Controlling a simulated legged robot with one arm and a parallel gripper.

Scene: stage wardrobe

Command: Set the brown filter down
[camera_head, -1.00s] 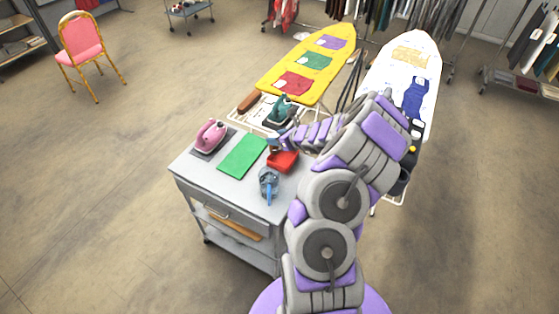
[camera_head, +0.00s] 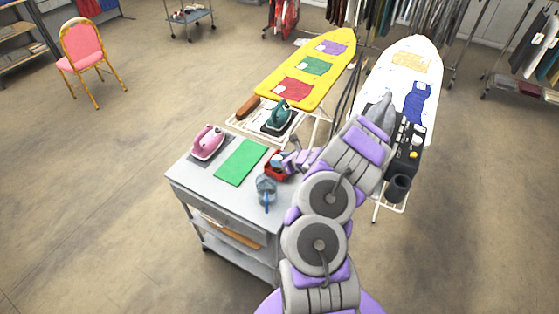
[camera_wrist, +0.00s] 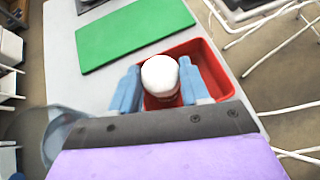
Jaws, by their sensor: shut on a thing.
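My gripper (camera_wrist: 161,84) is shut on a short round thing with a white top (camera_wrist: 160,72), taken to be the brown filter. Its top faces the wrist camera, and its sides are mostly hidden, so little brown shows. It sits between the two blue fingers, over or inside a red tray (camera_wrist: 214,68); I cannot tell whether it touches the tray floor. In the head view, my gripper (camera_head: 281,161) is at the red tray (camera_head: 270,175) on the grey cart (camera_head: 210,184), and the filter is too small to make out.
A green mat (camera_head: 241,163) lies left of the tray, with a pink iron (camera_head: 208,141) beyond it. A blue-grey jug-like item (camera_head: 265,188) stands close in front of the tray. Yellow (camera_head: 272,75) and white (camera_head: 377,82) ironing boards stand behind the cart.

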